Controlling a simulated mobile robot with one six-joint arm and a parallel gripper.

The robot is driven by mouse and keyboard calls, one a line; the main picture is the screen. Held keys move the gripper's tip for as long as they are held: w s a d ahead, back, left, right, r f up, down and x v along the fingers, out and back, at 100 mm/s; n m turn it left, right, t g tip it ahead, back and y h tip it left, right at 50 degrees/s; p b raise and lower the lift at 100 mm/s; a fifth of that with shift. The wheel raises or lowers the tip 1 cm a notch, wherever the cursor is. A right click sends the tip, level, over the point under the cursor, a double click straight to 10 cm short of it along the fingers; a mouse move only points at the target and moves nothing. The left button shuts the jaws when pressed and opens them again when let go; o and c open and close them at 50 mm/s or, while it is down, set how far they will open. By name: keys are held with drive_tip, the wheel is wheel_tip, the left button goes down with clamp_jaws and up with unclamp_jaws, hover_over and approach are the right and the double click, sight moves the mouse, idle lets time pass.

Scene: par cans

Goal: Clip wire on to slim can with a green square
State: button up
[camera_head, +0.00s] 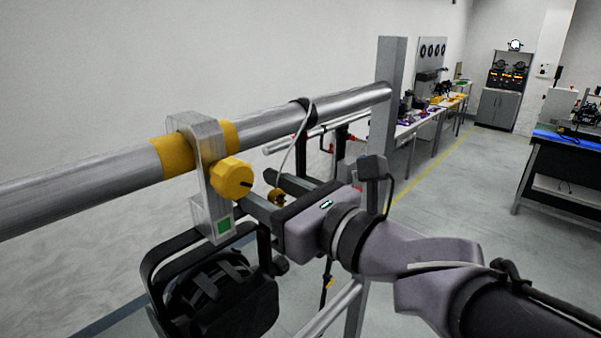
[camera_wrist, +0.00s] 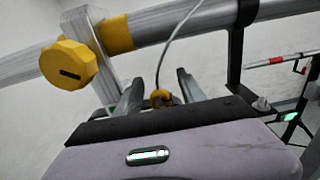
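The slim can (camera_head: 222,300) is black and hangs in a dark yoke below a grey clamp on the pipe. A green square (camera_head: 224,226) marks the clamp's lower end. The thin grey wire (camera_head: 293,150) loops down from a black band on the pipe; it also shows in the wrist view (camera_wrist: 172,45). A small yellow-orange clip (camera_wrist: 160,98) is at its lower end, also seen in the head view (camera_head: 277,197). My gripper (camera_wrist: 159,78) is open, with the clip between its two fingers and visible gaps beside it. The can is outside the wrist view.
The steel pipe (camera_head: 285,119) runs across, with yellow bands and a yellow knob (camera_head: 232,178) on the clamp close to my fingers. A grey upright post (camera_head: 387,110) stands behind my wrist. Workbenches and open floor lie farther right.

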drive_tip(key=b+v, duration=0.1)
drive_tip(key=v, duration=1.6)
drive_tip(key=shift+d+b, duration=0.2)
drive_tip(key=shift+b, duration=0.1)
drive_tip(key=shift+s+f, duration=0.1)
drive_tip(key=shift+s, duration=0.05)
